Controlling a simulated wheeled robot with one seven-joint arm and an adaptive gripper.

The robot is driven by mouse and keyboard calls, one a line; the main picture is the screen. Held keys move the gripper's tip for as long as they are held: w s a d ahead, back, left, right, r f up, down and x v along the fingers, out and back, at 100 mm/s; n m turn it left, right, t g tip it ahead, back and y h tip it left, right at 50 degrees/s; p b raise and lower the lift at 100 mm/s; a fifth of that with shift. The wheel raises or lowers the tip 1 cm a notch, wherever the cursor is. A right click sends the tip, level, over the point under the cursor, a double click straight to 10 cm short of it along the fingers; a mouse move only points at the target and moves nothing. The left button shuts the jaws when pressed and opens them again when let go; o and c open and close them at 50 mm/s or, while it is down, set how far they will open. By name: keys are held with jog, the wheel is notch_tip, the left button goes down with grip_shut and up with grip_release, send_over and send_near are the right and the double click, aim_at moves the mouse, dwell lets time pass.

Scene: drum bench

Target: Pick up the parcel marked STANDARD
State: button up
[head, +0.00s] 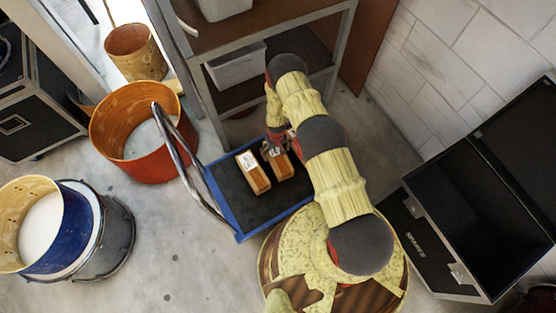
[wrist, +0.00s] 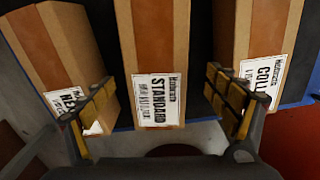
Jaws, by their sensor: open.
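The parcel marked STANDARD (wrist: 155,60) is a brown box with a darker tape strip and a white label, in the middle of the wrist view. My gripper (wrist: 160,105) is open, with one yellow-padded finger to each side of this parcel in the picture; whether the fingers reach down beside it I cannot tell. In the head view my gripper (head: 272,148) is over the far end of the right visible parcel (head: 282,166), which seems to be the STANDARD one.
Beside it are a parcel with a label starting "COLL" (wrist: 258,30) and one with a partly hidden label (wrist: 58,50). They stand on a blue-rimmed cart (head: 222,205). Drums (head: 130,160), a shelf (head: 205,110) and an open black case (head: 480,210) surround it.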

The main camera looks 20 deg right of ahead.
aim_at(278, 155)
jog(key=f, duration=0.1)
jog(key=f+b, duration=0.1)
jog(key=f, duration=0.1)
jog(key=f+b, duration=0.1)
jog(key=shift+s+d+f, duration=0.25)
jog(key=shift+s+d, duration=0.05)
jog(key=shift+c, duration=1)
jog(key=c, duration=1.5)
jog(key=shift+r, duration=0.1)
